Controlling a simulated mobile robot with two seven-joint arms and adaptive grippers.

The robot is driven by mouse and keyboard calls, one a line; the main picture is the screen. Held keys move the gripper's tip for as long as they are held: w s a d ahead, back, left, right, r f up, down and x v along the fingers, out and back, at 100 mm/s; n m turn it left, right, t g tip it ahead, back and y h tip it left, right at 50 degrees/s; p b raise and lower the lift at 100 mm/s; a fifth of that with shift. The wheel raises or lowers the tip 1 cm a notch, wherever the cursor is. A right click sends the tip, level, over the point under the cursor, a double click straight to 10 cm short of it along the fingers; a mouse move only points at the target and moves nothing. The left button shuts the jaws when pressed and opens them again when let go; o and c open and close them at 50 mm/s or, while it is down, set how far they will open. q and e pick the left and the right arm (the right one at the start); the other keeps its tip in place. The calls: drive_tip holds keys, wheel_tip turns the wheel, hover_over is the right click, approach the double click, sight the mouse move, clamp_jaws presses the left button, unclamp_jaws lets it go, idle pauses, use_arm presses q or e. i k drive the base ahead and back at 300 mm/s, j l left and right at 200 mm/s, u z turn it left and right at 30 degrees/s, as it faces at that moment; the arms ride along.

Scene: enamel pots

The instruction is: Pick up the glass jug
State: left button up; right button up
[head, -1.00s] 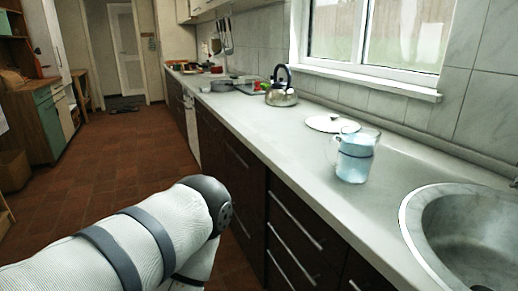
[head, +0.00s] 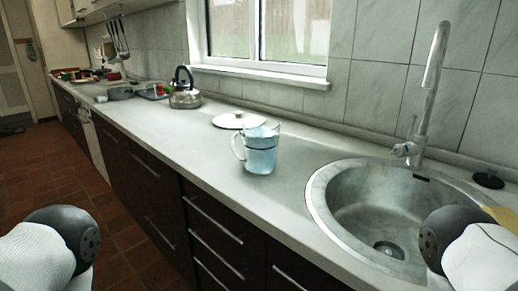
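The glass jug (head: 262,150) stands upright on the pale worktop, left of the sink. It is clear with a bluish tint, and its handle points to the left. Part of my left arm shows at the bottom left and part of my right arm at the bottom right, both apart from the jug. Neither gripper is in the picture.
A round sink (head: 332,193) with a tall tap (head: 431,80) lies right of the jug. A white lid or plate (head: 238,120) lies just behind the jug. A metal kettle (head: 185,97) stands farther back. The worktop (head: 190,143) left of the jug is clear.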

sight(261, 138)
drive_tip(key=z, duration=2.25)
drive_tip(key=u, duration=2.25)
drive_tip(key=l+z, duration=0.15)
drive_tip(key=z, duration=0.35)
drive_tip(key=l+z, duration=0.15)
drive_tip(key=z, duration=0.35)
drive_tip(key=l+z, duration=0.2)
drive_tip(key=z, duration=0.25)
drive_tip(key=l+z, duration=0.15)
drive_tip(key=z, duration=0.35)
drive_tip(key=u, duration=2.25)
